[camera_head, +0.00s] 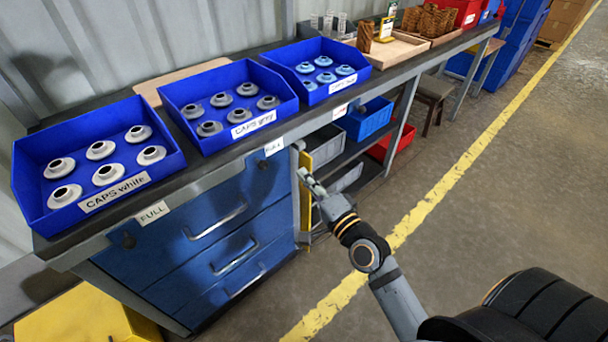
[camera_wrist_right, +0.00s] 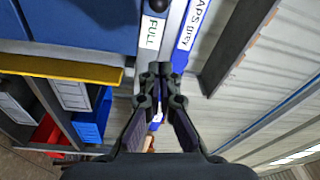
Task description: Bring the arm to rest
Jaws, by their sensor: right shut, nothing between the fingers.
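My right gripper (camera_head: 306,178) is at the end of my right arm, in front of the workbench and near the yellow upright at the drawer unit's right end. In the right wrist view the gripper (camera_wrist_right: 158,70) shows with its fingertips together and nothing between them. The bench edge with a "FULL" label (camera_wrist_right: 152,32) lies beyond the fingers in that view. My right arm (camera_head: 365,250) reaches in from the lower right. My left gripper is not in view.
Blue bins of white caps (camera_head: 170,165), grey caps (camera_head: 288,95) and blue caps (camera_head: 366,72) stand on the bench. Blue drawers (camera_head: 220,215) are below, and shelves with bins (camera_head: 368,120) beside them. A yellow box (camera_head: 85,315) stands lower left. Floor (camera_head: 520,170) at right is clear.

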